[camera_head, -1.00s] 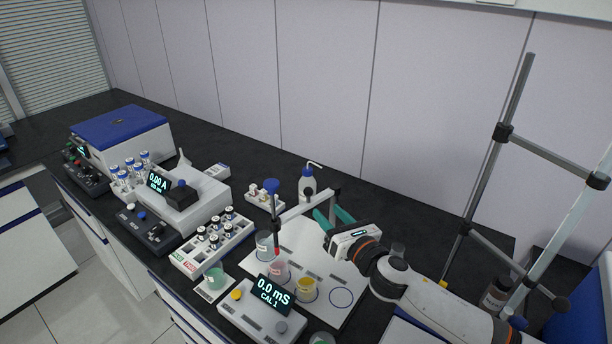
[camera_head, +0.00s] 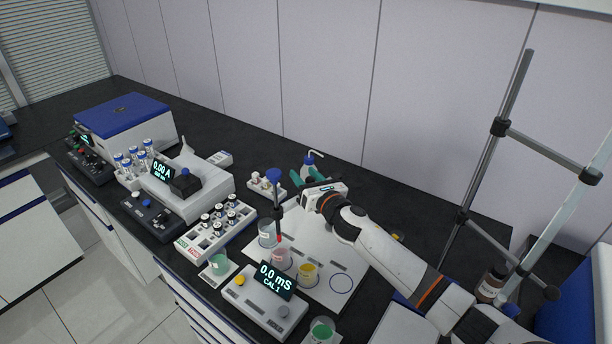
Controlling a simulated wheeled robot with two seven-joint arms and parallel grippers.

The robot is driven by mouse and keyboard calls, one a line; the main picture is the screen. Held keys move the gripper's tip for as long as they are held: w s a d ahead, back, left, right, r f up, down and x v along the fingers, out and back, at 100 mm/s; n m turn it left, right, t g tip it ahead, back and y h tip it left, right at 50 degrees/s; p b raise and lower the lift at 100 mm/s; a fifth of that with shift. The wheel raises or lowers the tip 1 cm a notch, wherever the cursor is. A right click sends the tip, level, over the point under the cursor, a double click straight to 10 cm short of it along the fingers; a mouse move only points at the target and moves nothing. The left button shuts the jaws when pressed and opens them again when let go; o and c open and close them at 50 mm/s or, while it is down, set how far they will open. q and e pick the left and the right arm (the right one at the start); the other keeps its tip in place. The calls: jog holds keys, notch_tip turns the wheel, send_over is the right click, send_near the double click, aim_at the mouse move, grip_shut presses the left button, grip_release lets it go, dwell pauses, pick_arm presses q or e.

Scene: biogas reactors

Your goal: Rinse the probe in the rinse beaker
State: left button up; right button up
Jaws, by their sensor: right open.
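The probe (camera_head: 278,215) has a blue cap, a dark shaft and a red tip; it stands upright among the beakers. Its tip is at the clear beaker (camera_head: 267,236) and the pink beaker (camera_head: 281,259); I cannot tell whether it is inside either. A yellow beaker (camera_head: 307,274) stands to the right. The labels are too small to read, so I cannot tell which is the rinse beaker. My right gripper (camera_head: 309,176), with teal fingers, is open behind and right of the probe, apart from it. It hides most of the probe's holder. My left gripper is out of view.
A wash bottle (camera_head: 309,162) stands right by my right gripper's fingers. The meter (camera_head: 264,299) reads 0.0 mS, CAL 1. A vial rack (camera_head: 217,231) and green beaker (camera_head: 219,264) stand left. The white mat (camera_head: 322,292) has an empty ring at right. A metal stand (camera_head: 480,170) rises right.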

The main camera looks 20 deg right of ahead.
jog(key=shift+w, duration=0.1)
jog(key=shift+c, duration=0.5)
grip_shut()
jog(key=w+m+h+b, duration=0.1)
jog(key=h, duration=0.1)
jog(key=w+m+h+b, duration=0.1)
jog(key=m+h, duration=0.1)
jog(key=h, duration=0.1)
jog(key=w+m+h+b, duration=0.1)
jog(key=w+m+h, duration=0.1)
jog(key=shift+h+b, duration=0.35)
jog(key=shift+h, duration=0.05)
jog(key=shift+o, duration=0.5)
grip_release()
